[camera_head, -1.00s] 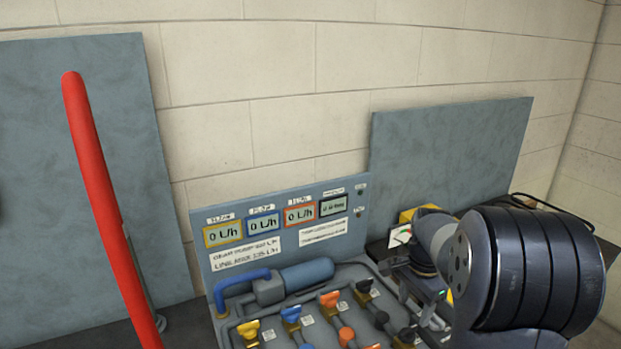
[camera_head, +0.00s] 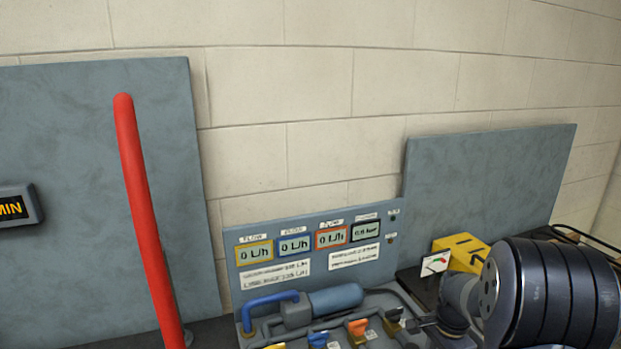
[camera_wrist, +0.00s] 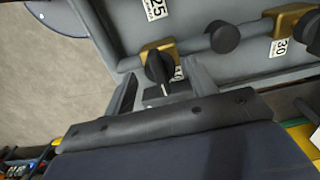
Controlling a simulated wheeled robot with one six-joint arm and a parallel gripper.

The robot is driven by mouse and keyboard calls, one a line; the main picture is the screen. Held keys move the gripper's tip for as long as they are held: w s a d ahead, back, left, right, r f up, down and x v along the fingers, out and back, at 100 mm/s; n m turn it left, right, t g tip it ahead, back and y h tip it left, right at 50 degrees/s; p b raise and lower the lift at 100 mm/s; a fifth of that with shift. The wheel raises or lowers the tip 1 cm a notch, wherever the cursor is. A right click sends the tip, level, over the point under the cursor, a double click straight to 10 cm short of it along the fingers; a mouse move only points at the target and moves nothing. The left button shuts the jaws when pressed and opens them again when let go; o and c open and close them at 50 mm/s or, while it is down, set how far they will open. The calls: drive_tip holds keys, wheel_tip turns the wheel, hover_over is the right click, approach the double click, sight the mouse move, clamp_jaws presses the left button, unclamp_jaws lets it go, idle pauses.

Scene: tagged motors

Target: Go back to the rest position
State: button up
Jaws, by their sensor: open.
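My gripper (camera_wrist: 163,82) is open in the wrist view, with its two dark fingers apart. A black valve knob (camera_wrist: 158,66) on a brass body shows between and just beyond the fingers. I cannot tell whether they touch it. Nothing is clearly held. In the head view my arm fills the lower right, and the gripper end is small and dark beside the valve board (camera_head: 397,300).
The board carries several coloured valves, a blue cylinder (camera_head: 335,299) and a display panel (camera_head: 310,250) with three flow readings of 0. A yellow box (camera_head: 465,250) with a dial stands behind my arm. A red upright tube (camera_head: 145,215) stands left. Grey panels line the wall.

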wheel_tip(320, 180, up, 10)
wheel_tip(320, 180, down, 10)
drive_tip(key=shift+f, duration=0.25)
drive_tip(key=shift+r+n, duration=0.15)
drive_tip(key=shift+n, duration=1.05)
drive_tip(key=n+p, duration=0.1)
drive_tip(key=n, duration=0.5)
drive_tip(key=n+p, duration=0.1)
drive_tip(key=n, duration=0.3)
drive_tip(key=shift+n, duration=0.4)
drive_tip(key=n+p, duration=0.1)
drive_tip(key=n, duration=0.4)
drive_tip(key=shift+r, duration=0.95)
